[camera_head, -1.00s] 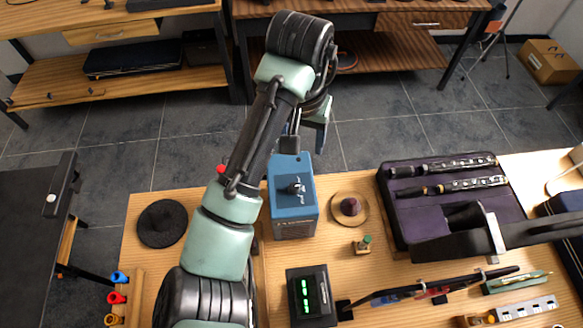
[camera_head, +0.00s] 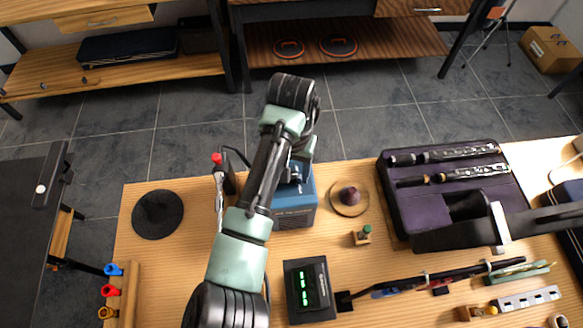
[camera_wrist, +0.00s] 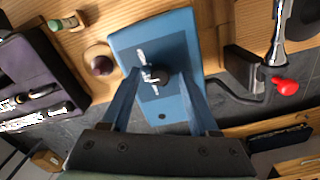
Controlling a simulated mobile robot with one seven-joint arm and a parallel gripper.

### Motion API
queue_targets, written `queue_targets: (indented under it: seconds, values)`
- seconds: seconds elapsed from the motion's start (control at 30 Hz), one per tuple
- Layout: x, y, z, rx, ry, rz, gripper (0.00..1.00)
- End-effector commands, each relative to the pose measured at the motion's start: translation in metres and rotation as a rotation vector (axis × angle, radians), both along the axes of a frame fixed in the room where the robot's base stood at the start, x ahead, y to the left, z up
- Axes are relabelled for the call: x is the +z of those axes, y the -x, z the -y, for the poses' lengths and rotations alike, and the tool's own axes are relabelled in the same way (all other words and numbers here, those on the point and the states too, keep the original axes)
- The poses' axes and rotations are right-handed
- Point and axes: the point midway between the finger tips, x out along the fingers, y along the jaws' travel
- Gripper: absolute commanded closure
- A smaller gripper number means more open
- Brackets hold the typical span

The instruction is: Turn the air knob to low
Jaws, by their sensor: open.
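The blue box (camera_head: 295,219) stands on the wooden table, partly hidden by my arm in the head view. Its black air knob (camera_wrist: 156,75) sits on the dark blue top panel, with white marks beside it in the wrist view. My gripper (camera_wrist: 160,82) is open over the box, with one blue finger on each side of the knob. The fingers look apart from the knob; their height over the panel is hard to tell. The knob's setting and the lettering are too small to read.
A dark stand with a red top (camera_head: 217,160) is close left of the box. A round wooden dish (camera_head: 336,204) with a dark ball and a small green-topped piece (camera_head: 364,233) are at its right. A green-lit display (camera_head: 309,290) stands in front. The purple case (camera_head: 400,205) is farther right.

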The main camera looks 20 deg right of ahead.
Motion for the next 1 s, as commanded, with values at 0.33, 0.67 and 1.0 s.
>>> queue_targets:
  seconds: [0.33,0.67,1.0]
  values:
    - [-0.0017,-0.0001,0.0001,0.0,0.001,0.001,0.5]
    - [-0.0014,-0.0002,0.0002,0.0,0.001,0.001,1.0]
    - [0.0003,-0.0002,0.0008,0.024,0.002,0.001,1.0]
